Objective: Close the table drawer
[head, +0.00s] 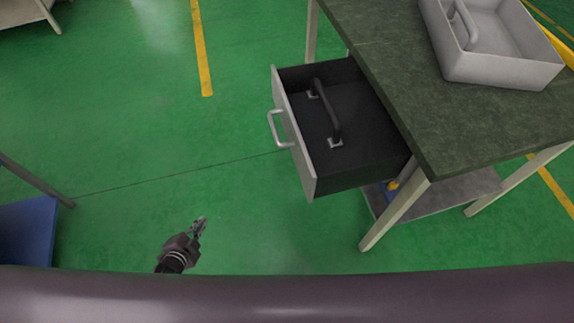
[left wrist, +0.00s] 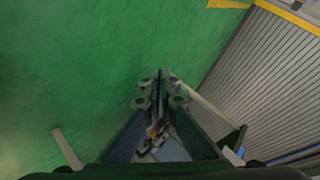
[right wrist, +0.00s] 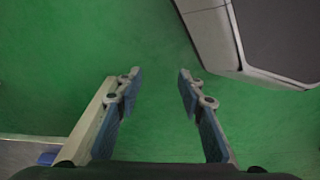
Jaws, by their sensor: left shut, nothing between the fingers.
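The table drawer (head: 309,170) has a light front and a dark inside. It stands pulled out from the left side of the green-topped table (head: 430,120). Its pale bar handle (head: 275,130) faces left. A black curved handle-shaped part (head: 329,112) is inside the drawer. My left gripper (head: 201,226) is over the green floor, below and left of the drawer front and apart from it. In the left wrist view its fingers (left wrist: 159,82) are together with nothing between them. My right gripper (right wrist: 160,78) shows only in its wrist view, open and empty above the floor.
A light grey tray (head: 500,75) with a handle stands on the tabletop. The table has pale legs (head: 395,215) and a lower shelf (head: 440,192). A blue object (head: 28,230) stands at the left edge. The floor left of the drawer is clear.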

